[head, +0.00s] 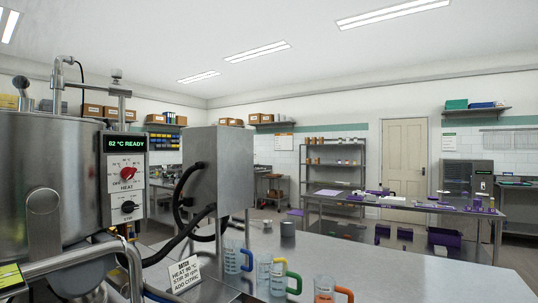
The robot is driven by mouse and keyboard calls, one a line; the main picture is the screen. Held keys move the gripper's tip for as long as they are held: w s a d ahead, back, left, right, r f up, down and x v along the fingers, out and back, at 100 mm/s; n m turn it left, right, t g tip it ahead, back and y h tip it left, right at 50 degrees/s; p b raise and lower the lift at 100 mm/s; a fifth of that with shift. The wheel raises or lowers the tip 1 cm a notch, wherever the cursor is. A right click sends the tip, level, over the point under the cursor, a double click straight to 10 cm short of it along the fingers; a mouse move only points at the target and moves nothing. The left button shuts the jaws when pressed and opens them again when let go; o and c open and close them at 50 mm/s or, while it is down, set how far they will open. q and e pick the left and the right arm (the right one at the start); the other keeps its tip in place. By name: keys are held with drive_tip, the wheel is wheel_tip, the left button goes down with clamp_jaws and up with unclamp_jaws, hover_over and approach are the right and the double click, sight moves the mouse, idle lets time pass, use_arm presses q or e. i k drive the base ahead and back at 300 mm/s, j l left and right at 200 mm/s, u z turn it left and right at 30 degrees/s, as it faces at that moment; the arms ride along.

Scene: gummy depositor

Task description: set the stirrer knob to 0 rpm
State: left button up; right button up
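The stirrer knob (128,207) is a small black knob on a white plate, low on the control panel of the steel kettle (55,165) at the left. Its label is too small to read its setting surely. Above it is a red heat knob (128,173) and a green display (125,142) reading "82 °C READY". Neither of my grippers shows in the head view, so nothing is seen touching the knob.
A steel box (222,165) with black hoses stands right of the panel. A batch card (185,273) and several jugs with coloured handles, one blue (233,258), stand on the steel counter (350,262). A bent pipe (100,253) crosses below the panel.

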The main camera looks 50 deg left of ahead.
sight(129, 206)
drive_tip(key=u, duration=2.8)
